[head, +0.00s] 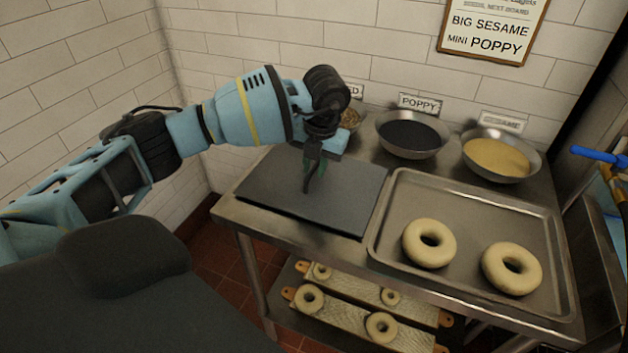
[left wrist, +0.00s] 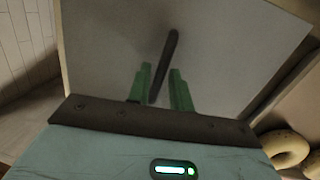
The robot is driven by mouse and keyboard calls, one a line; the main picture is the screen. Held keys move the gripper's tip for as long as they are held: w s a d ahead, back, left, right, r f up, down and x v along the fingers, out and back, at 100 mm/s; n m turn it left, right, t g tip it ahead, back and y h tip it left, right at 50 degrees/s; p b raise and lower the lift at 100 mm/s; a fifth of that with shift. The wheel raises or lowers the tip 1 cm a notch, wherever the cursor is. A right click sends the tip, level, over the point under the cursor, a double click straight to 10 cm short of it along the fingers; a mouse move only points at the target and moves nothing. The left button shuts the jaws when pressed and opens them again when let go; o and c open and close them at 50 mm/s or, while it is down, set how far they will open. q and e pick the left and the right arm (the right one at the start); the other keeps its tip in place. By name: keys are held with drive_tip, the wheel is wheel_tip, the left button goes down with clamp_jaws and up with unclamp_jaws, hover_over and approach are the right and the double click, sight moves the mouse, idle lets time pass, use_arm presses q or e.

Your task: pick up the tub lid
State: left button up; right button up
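A flat dark grey slab, which looks like the tub lid (head: 265,190), lies on the left part of the steel table. It also fills much of the left wrist view (left wrist: 105,45), with a dark bar (left wrist: 168,48) that looks like its handle. My left gripper (head: 314,185) points down over the middle of the slab. In the left wrist view its green fingers (left wrist: 160,70) stand apart, one on each side of the bar, with a gap showing on the right. Whether the fingers touch the bar is unclear. No tub shows. My right gripper is out of view.
A steel tray (head: 385,232) with two bagels (head: 418,253) sits right of the slab. Bowls of poppy (head: 435,148) and sesame (head: 498,157), plus a partly hidden bowl, stand behind. Boards with bagels (head: 345,313) lie on the shelf below. A blue bar (head: 597,155) juts in at right.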

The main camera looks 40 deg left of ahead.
sight(315, 168)
use_arm(q)
clamp_jaws()
wheel_tip(315, 168, up, 10)
idle(0.6)
